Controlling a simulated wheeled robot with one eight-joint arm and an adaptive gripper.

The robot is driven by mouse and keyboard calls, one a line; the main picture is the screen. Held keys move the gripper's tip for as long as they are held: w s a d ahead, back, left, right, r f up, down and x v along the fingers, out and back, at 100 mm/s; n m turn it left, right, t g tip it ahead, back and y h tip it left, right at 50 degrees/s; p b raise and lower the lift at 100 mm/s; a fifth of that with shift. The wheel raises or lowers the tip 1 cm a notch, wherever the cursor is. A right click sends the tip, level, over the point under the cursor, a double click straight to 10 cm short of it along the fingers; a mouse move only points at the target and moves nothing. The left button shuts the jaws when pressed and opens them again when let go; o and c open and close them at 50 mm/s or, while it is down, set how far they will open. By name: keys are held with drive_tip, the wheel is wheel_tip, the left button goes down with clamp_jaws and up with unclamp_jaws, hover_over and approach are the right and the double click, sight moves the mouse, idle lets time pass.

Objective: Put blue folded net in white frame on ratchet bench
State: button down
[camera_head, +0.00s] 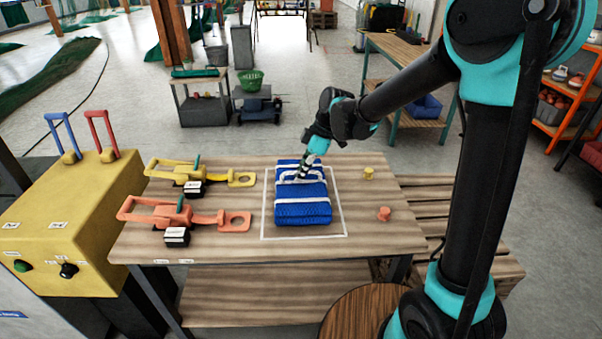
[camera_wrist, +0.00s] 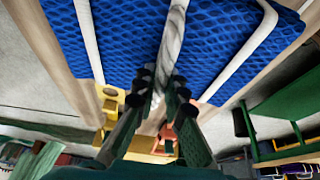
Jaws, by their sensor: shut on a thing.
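The blue folded net (camera_head: 302,211), bound with white straps, is over the white frame (camera_head: 345,222) marked on the ratchet bench (camera_head: 385,247). The frame's front and right lines show around it; part of the outline is hidden by the net. I cannot tell whether the net rests on the bench or is slightly above it. My gripper (camera_head: 304,170) is above the net's back half, pointing down, shut on its white strap. In the wrist view my gripper's fingers (camera_wrist: 158,84) close around a white twisted strap, with the blue net (camera_wrist: 122,45) filling the top.
A yellow ratchet (camera_head: 185,172) and an orange ratchet (camera_head: 170,213) lie left of the frame. A yellow knob (camera_head: 368,173) and an orange knob (camera_head: 384,213) stand to its right. A yellow machine box (camera_head: 75,215) stands left of the bench, and a slatted pallet (camera_head: 435,215) right.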

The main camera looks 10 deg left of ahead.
drive_tip(key=c, duration=1.6)
unclamp_jaws()
drive_tip(key=shift+r, duration=0.1)
drive_tip(key=v, duration=1.2)
drive_tip(key=s+d+f+m+t+h, duration=0.1)
drive_tip(key=s+d+f+m, duration=0.3)
drive_tip(key=d+m, duration=0.3)
drive_tip(key=s+d+f+m+t+h, duration=0.2)
drive_tip(key=s+d+f+m, duration=0.3)
drive_tip(key=d, duration=0.7)
drive_tip(key=s+d+f+m+t+h, duration=0.1)
drive_tip(key=s+d+f+m+t, duration=0.1)
drive_tip(key=s+d+f+m, duration=0.3)
drive_tip(key=shift+s+d+f+m, duration=0.1)
drive_tip(key=shift+d+f+m, duration=0.5)
drive_tip(key=shift+d, duration=0.35)
drive_tip(key=shift+s+d+f+m, duration=0.1)
drive_tip(key=shift+d+f+m, duration=0.25)
drive_tip(key=shift+d+m, duration=0.5)
drive_tip(key=shift+d+f+m, duration=0.5)
drive_tip(key=shift+d+m, duration=0.05)
drive_tip(key=shift+d, duration=0.45)
